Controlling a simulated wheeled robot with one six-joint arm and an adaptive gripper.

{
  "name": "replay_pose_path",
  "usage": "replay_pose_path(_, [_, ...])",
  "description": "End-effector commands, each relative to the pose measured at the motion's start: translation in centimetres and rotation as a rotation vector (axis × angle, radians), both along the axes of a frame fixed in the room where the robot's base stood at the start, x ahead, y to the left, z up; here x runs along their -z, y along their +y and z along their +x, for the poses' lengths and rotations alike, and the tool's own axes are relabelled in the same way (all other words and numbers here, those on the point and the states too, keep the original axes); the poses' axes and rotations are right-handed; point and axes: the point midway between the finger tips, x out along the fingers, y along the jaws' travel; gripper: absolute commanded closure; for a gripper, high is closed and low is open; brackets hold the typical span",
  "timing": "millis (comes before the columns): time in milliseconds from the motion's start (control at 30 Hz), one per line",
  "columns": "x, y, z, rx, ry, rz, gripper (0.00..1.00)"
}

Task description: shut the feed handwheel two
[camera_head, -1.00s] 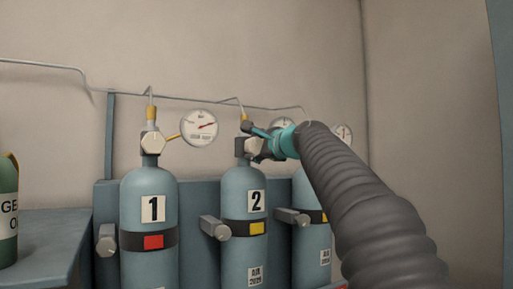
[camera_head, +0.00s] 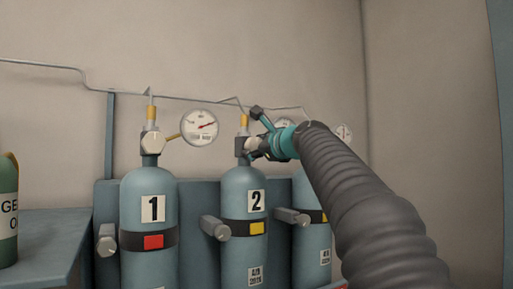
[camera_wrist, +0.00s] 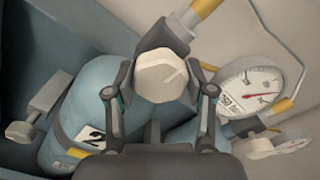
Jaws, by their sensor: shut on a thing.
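The feed handwheel two (camera_wrist: 162,76) is a cream, faceted knob with a line on its face. It sits at the neck of the grey-blue cylinder marked 2 (camera_head: 240,188). My gripper (camera_wrist: 158,88) is shut on the knob, with one dark finger on each side of it in the wrist view. In the head view my gripper (camera_head: 254,143) reaches the valve from the right. It hides much of the knob there.
Cylinder 1 (camera_head: 149,190) with its own knob (camera_head: 153,143) and gauge (camera_head: 199,127) stands to the left. A third cylinder (camera_head: 310,245) is partly behind my arm. A gauge (camera_wrist: 249,92) is close to the right finger. A thin pipe (camera_head: 195,98) runs above.

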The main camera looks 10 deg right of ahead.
Motion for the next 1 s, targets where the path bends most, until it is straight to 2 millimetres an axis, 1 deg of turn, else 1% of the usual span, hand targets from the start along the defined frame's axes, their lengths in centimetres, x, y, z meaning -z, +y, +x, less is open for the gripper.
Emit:
replay_pose_path(233, [0.0,0.0,0.0,0.000,0.001,0.002,0.81])
replay_pose_path(267, [0.0,0.0,0.0,0.000,0.001,0.002,0.44])
replay_pose_path(300, [0.0,0.0,0.0,0.000,0.001,0.002,0.34])
replay_pose_path(367, [0.0,0.0,0.0,0.000,0.000,0.001,0.21])
replay_pose_path(633, [0.0,0.0,0.0,0.000,0.000,0.000,0.21])
replay_pose_path(767, [0.0,-0.1,-0.4,0.000,0.000,0.001,0.21])
replay_pose_path(867, [-0.1,-0.4,-1.3,0.001,-0.001,0.000,0.21])
replay_pose_path(1000, [-0.1,-1.2,-3.4,0.002,-0.001,0.000,0.21])
